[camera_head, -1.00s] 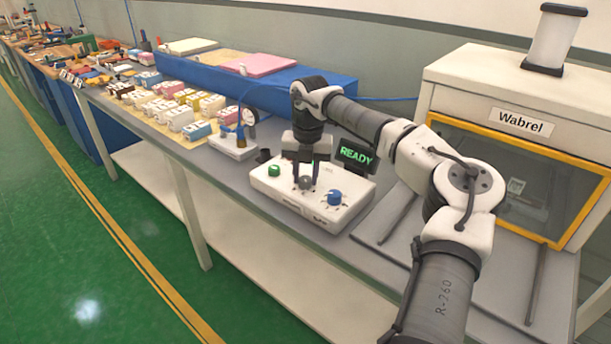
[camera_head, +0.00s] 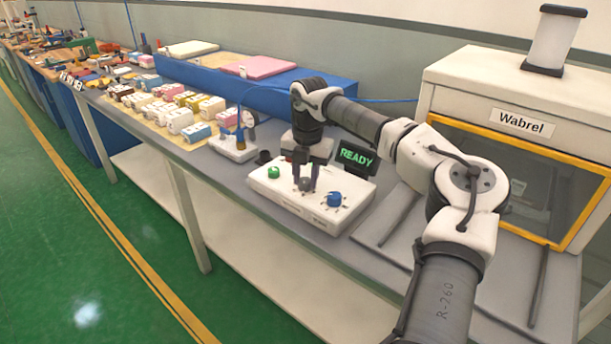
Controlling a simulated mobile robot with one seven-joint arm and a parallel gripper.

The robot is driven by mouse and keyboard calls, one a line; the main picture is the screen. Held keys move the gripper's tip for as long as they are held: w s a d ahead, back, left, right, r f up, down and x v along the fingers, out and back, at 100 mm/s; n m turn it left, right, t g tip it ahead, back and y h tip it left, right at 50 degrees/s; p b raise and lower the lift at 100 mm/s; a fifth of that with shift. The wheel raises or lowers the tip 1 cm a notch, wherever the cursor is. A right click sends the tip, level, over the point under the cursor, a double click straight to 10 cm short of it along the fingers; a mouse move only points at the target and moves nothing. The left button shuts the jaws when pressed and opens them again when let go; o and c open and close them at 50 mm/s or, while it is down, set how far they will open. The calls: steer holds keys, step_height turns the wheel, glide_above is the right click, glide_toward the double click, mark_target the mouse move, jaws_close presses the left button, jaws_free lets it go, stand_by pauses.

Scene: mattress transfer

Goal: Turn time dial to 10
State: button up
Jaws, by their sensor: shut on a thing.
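A white control box (camera_head: 285,201) sits on the grey bench. It carries a green knob (camera_head: 274,172) at the left, a grey dial (camera_head: 305,184) in the middle and a blue knob (camera_head: 334,198) at the right. My gripper (camera_head: 304,180) points down over the box, shut on the grey dial, one finger on each side of it. The fingers partly hide the dial. Its scale marks and setting are too small to read. A black display (camera_head: 356,157) behind the box reads "READY" in green.
A white press-like cabinet (camera_head: 500,90) labelled "Wabrel" with a yellow-framed window stands to the right. A small white gauge stand (camera_head: 235,148) is left of the box. Several coloured blocks and a blue platform (camera_head: 285,88) lie farther left and back.

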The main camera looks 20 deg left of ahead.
mark_target(307, 180)
steer(key=o, duration=1)
steer(key=shift+c, duration=0.2)
steer(key=shift+r, duration=0.1)
step_height(307, 180, up, 14)
steer(key=b, duration=0.1)
steer(key=shift+d, duration=0.3)
